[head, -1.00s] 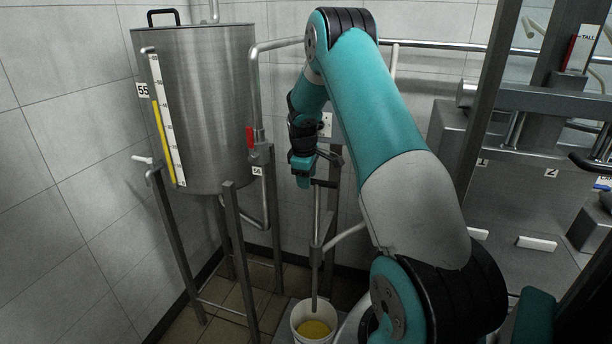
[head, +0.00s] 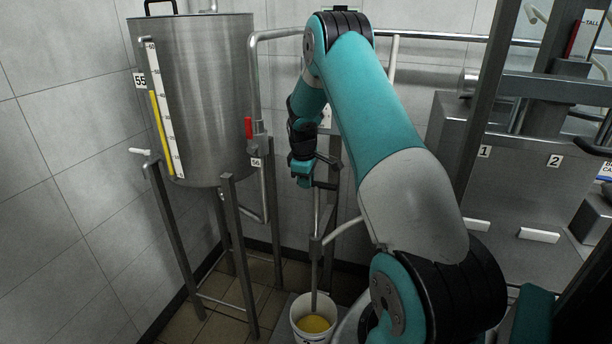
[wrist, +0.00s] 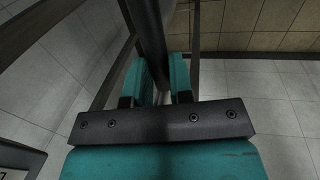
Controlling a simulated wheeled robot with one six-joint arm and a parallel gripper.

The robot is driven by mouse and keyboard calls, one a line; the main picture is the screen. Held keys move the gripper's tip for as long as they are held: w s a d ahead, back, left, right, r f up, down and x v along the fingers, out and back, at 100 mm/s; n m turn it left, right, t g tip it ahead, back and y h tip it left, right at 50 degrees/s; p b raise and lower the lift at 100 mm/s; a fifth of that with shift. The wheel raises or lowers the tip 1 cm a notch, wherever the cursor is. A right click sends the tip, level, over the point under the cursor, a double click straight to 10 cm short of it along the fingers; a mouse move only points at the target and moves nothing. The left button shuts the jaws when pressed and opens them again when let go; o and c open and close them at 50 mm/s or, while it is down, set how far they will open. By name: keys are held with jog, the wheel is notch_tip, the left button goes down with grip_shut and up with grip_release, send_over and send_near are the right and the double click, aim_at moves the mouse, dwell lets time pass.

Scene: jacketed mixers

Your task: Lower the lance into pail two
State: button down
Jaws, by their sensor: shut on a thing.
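The lance (head: 314,272) is a thin grey upright pipe with a dark crossbar handle near its top. My gripper (head: 302,180) is shut on its upper part, beside the black crossbar. In the wrist view my gripper's teal fingers (wrist: 163,80) close around a dark bar (wrist: 150,35). The lance passes through a bracket sleeve on a side arm. Its lower end shows within the rim of a white pail (head: 298,325) holding yellow liquid (head: 313,324). I cannot tell whether the tip touches the liquid. The pail's number is not readable.
A steel tank (head: 210,100) on legs with a yellow level gauge (head: 160,120) stands left. A red-handled valve (head: 249,128) and pipe run beside it. Steel cabinets marked 1 and 2 (head: 555,161) stand right. Open tiled floor (head: 190,322) lies below the tank.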

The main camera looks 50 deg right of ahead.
notch_tip(320, 180, down, 13)
jog(key=b, duration=0.6)
jog(key=shift+a, duration=0.15)
jog(key=shift+s, duration=0.1)
jog(key=c, duration=1)
grip_release()
jog(key=shift+r, duration=0.1)
jog(key=a+r, duration=0.1)
jog(key=r, duration=0.4)
jog(key=a+r+b, duration=0.1)
jog(key=r, duration=0.5)
jog(key=s+a+r, duration=0.1)
jog(key=r, duration=0.5)
jog(key=shift+b, duration=0.3)
